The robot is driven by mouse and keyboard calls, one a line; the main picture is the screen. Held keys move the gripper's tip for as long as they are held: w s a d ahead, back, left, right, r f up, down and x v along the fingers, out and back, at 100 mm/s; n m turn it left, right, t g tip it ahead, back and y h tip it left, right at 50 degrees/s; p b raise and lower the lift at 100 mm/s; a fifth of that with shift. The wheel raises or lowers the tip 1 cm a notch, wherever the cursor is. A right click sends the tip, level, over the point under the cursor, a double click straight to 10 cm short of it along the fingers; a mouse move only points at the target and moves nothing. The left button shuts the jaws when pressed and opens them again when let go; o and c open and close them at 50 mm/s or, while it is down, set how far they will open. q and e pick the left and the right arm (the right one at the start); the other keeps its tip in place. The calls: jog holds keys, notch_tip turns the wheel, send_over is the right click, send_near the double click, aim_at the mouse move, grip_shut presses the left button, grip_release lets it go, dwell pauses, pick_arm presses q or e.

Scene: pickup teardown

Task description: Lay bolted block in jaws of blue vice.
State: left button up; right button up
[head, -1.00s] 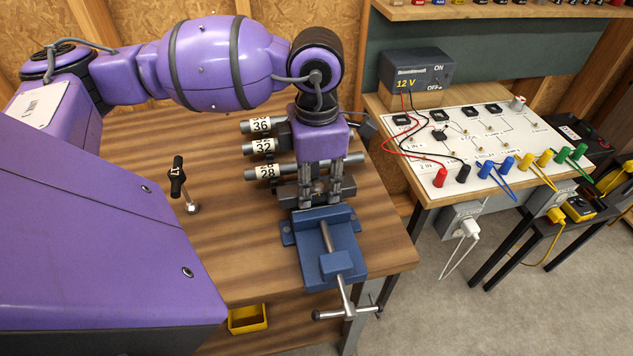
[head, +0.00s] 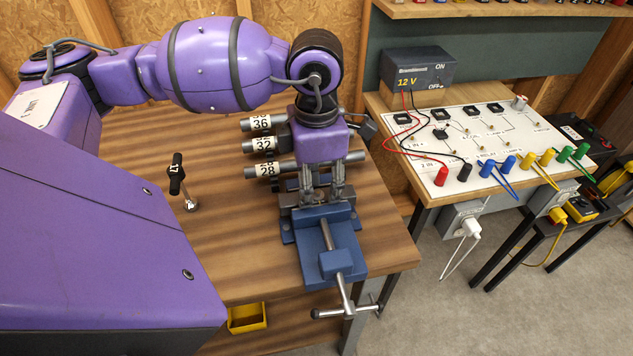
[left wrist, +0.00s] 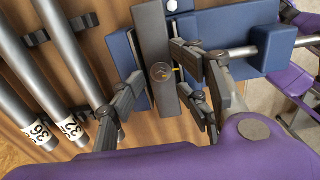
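The bolted block (head: 287,199) is a dark grey bar at the far end of the blue vice (head: 350,267). I cannot tell whether the block rests on the vice bed. My right gripper is not in view.
Labelled grey tubes (head: 262,145) lie on the bench behind the vice. A black T-handled tool (head: 177,175) stands to the left. The vice handle (head: 345,310) sticks out past the bench's front edge. A wiring board (head: 480,140) stands on the right.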

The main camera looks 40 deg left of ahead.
pick_arm(q)
jog(key=shift+s+f, duration=0.15)
jog(key=shift+f, duration=0.3)
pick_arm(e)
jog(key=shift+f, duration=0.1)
pick_arm(q)
jog(key=shift+r, duration=0.1)
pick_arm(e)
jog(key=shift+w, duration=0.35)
pick_arm(q)
jog(key=shift+r, duration=0.1)
